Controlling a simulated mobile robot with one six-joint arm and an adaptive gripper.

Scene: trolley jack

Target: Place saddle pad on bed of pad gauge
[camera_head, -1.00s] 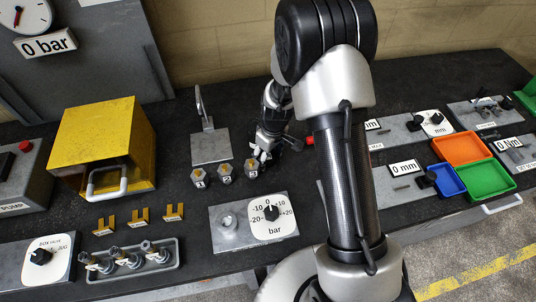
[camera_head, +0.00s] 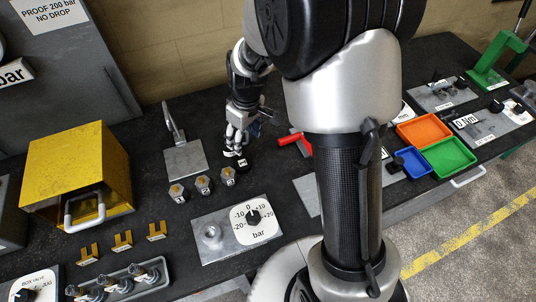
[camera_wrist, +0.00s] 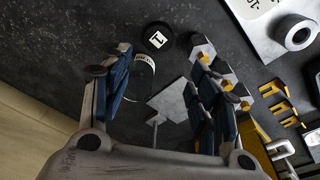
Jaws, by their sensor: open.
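A black round pad marked 1 (camera_head: 243,165) lies on the dark bench just below and right of my gripper (camera_head: 236,145). It also shows in the wrist view (camera_wrist: 158,38), beyond the fingertips. My gripper is open; in the wrist view its blue-sided fingers (camera_wrist: 165,78) are spread wide. A dark rounded piece with a white lettered strip (camera_wrist: 140,78) shows between the fingers, near the left one; I cannot tell whether it touches. A grey plate with an upright arm (camera_head: 184,158) stands left of my gripper, and shows in the wrist view (camera_wrist: 172,107). No pad gauge label is readable.
Several hex pieces (camera_head: 203,183) stand in front of the grey plate. A bar dial plate (camera_head: 222,228) lies nearer. A yellow box (camera_head: 80,170) stands left. A red-handled item (camera_head: 291,139) lies right of my gripper. Orange (camera_head: 425,128), blue and green bins are farther right.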

